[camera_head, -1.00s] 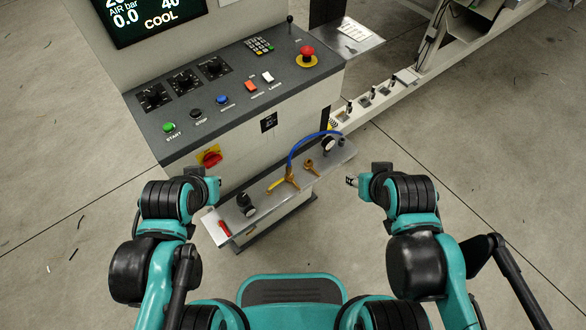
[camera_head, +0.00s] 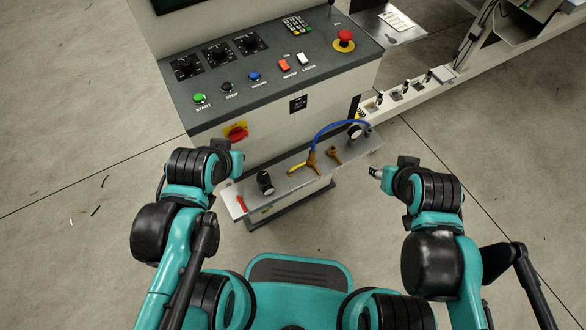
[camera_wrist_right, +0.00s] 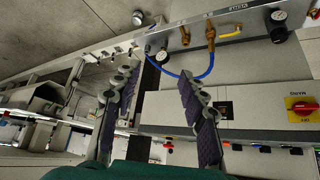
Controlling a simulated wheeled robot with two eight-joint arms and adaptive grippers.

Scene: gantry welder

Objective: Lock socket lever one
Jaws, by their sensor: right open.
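Three small dark levers stand in a row of sockets on the pale rail at the upper right of the head view: a near one (camera_head: 378,98), a middle one (camera_head: 404,87) and a far one (camera_head: 428,76). I cannot tell which is numbered one, nor whether any is locked. My right gripper (camera_head: 376,173) is below the near lever in the picture, apart from it. In the right wrist view its two fingers (camera_wrist_right: 158,70) are spread with nothing between them. My left gripper (camera_head: 238,162) is near the cabinet's left front; its jaw opening cannot be made out.
The control cabinet (camera_head: 285,125) has buttons, knobs and a red emergency stop (camera_head: 344,38). A metal shelf (camera_head: 285,184) in front carries brass valves, a gauge and a blue hose (camera_head: 335,124). Open concrete floor (camera_head: 500,150) lies to the right.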

